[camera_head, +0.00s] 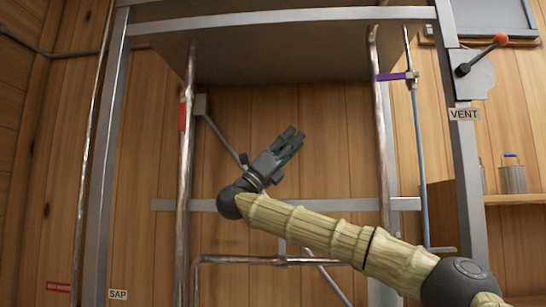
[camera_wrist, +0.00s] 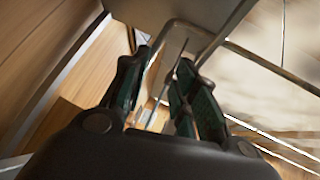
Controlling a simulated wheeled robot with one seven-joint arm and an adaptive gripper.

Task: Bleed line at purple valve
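The purple valve handle (camera_head: 391,76) shows in the head view at the upper right of the frame. It lies roughly level, pointing left from a thin vertical line (camera_head: 419,150) across the thicker copper-coloured pipe. My gripper (camera_head: 294,138) is in the middle of the head view, lower than the purple handle and well to its left, pointing up and right. In the wrist view, my gripper (camera_wrist: 160,88) has its dark green-padded fingers apart with nothing held between them. I cannot make out the purple handle in the wrist view.
A red handle (camera_head: 183,116) sits on the left pipe. A lever with an orange-red knob (camera_head: 501,40) stands above the VENT label (camera_head: 463,114). The pan (camera_head: 280,45) overhangs above. A crossbar (camera_head: 170,205) runs behind my arm. Jars (camera_head: 512,175) stand on the right shelf.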

